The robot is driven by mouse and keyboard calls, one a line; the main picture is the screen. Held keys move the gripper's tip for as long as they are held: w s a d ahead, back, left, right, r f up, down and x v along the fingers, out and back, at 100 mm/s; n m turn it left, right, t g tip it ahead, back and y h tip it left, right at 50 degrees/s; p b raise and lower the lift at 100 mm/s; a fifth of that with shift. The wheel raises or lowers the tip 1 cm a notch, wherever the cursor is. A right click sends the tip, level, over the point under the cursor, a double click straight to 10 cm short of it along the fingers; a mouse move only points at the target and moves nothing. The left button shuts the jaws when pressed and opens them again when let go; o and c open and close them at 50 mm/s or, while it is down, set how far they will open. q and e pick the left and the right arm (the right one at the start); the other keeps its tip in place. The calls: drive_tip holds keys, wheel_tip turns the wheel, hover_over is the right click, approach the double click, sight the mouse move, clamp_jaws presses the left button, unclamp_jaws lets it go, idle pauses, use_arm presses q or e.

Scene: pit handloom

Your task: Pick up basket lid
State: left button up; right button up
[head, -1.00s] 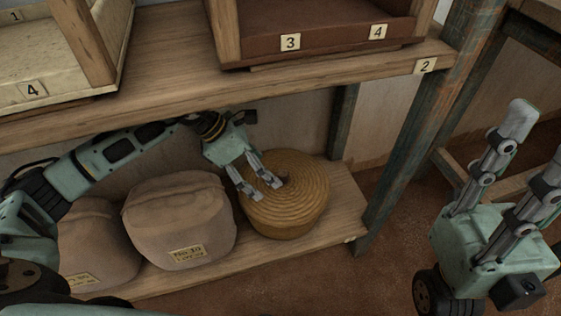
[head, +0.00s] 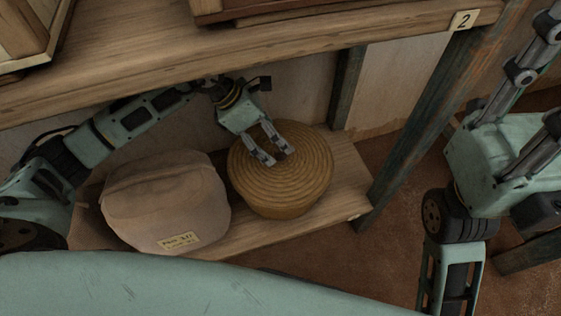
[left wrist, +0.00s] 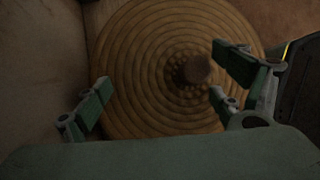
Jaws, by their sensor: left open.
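The round woven basket lid (head: 310,160) lies on top of the tan basket (head: 283,205) on the lower shelf. In the left wrist view the lid (left wrist: 140,65) shows coiled rings and a small knob (left wrist: 195,70) at its centre. My left gripper (head: 272,160) is open over the lid, its fingers pointing down near the knob. In the left wrist view the knob lies beyond the gap between the open fingers (left wrist: 165,95); I cannot tell whether they touch the lid. My right gripper is at the right edge of the head view, its fingers partly cut off, away from the basket.
A stuffed cloth sack (head: 165,200) with a label stands left of the basket on the lower shelf (head: 345,185). The upper shelf (head: 300,50) runs close above my left arm. A shelf post (head: 425,115) stands to the right.

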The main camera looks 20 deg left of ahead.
use_arm(q)
drive_tip(key=shift+d+f, duration=0.15)
drive_tip(key=shift+f, duration=0.1)
drive_tip(key=shift+r, duration=0.1)
drive_tip(key=shift+c, duration=0.4)
